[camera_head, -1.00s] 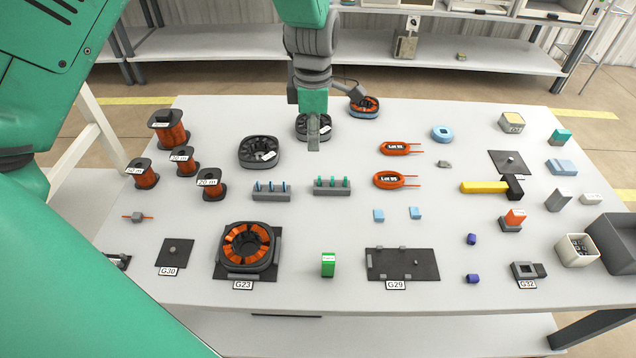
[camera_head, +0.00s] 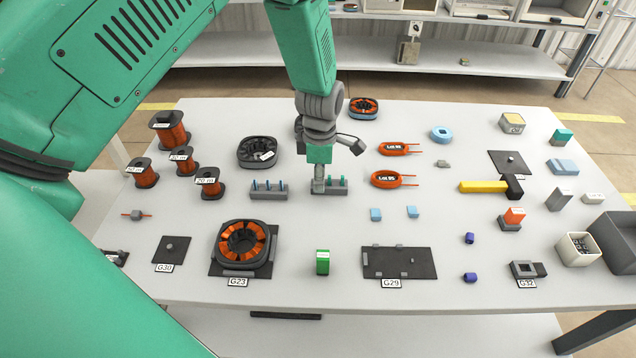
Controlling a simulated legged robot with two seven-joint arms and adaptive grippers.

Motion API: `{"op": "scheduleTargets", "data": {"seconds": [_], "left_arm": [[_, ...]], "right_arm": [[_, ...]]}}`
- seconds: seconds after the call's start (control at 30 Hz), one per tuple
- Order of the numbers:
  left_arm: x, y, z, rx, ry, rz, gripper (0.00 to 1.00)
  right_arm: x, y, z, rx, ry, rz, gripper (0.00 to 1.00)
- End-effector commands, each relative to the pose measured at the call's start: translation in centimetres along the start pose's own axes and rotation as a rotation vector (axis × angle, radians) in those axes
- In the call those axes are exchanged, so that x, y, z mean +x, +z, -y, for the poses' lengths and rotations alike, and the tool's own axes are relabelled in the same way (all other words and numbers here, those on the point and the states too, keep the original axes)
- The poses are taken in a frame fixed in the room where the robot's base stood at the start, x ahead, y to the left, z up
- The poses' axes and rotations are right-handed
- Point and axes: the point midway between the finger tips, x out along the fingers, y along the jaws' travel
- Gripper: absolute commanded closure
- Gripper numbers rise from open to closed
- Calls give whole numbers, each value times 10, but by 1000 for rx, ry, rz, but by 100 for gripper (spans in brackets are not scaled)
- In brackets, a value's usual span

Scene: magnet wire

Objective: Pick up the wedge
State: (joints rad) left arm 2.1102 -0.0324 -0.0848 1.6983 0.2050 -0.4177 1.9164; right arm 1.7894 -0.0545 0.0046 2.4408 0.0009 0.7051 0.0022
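Small upright teal pieces, which may be the wedges, stand in a grey rack (camera_head: 338,192) in the middle of the table. Two teal pieces (camera_head: 331,182) show in it. My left gripper (camera_head: 318,186) points down at the rack's left end and hides that part. I cannot tell whether it touches a piece there, or whether its fingers are open or shut. A similar rack (camera_head: 268,195) with blue pieces stands to its left. My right gripper is not in view.
Wire spools (camera_head: 168,130) stand at the left. A black ring (camera_head: 258,152) lies behind the blue rack. Orange coils (camera_head: 393,179) lie right of the teal rack. A wound stator (camera_head: 242,246) and a green block (camera_head: 323,262) are nearer. Bare table lies between racks and green block.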

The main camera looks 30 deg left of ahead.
Motion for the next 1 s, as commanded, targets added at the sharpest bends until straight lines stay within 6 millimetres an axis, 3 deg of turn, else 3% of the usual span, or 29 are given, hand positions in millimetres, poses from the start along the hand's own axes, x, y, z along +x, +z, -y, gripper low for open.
{"op": "scheduleTargets", "data": {"seconds": [0.13,0.27,1.0], "left_arm": [[2,-4,-2,-1,-4,5,67],[3,-8,-4,-2,-7,8,99],[1,-4,-3,-1,-3,6,100]], "right_arm": [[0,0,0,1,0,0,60],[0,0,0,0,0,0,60],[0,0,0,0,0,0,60]]}}
